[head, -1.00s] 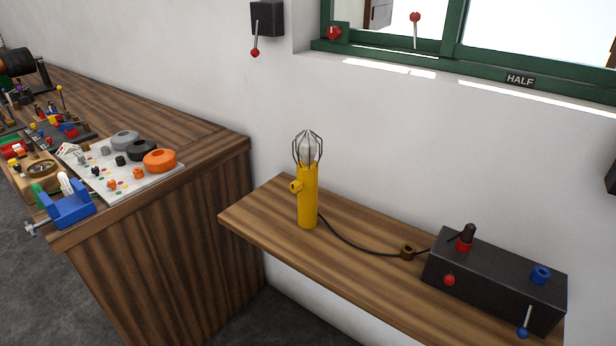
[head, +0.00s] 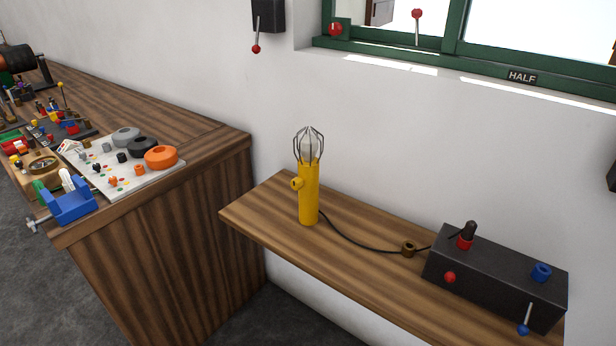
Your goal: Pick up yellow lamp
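The yellow lamp (head: 309,195) stands upright on the wooden shelf (head: 262,217), near the shelf's left end. It has a yellow cylinder handle with a small yellow knob on its left side and a wire cage around a clear bulb on top. A black cable (head: 350,240) runs from its base to the right, through a small brown ring, to a dark control box (head: 490,270). Neither of my grippers is in view.
The dark box carries a red-based black lever, a red knob, a blue ring and a blue-tipped lever. A wooden workbench (head: 180,225) at the left holds a white panel (head: 150,183), a blue clamp (head: 70,205) and several small parts. A wall and green window frame stand behind.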

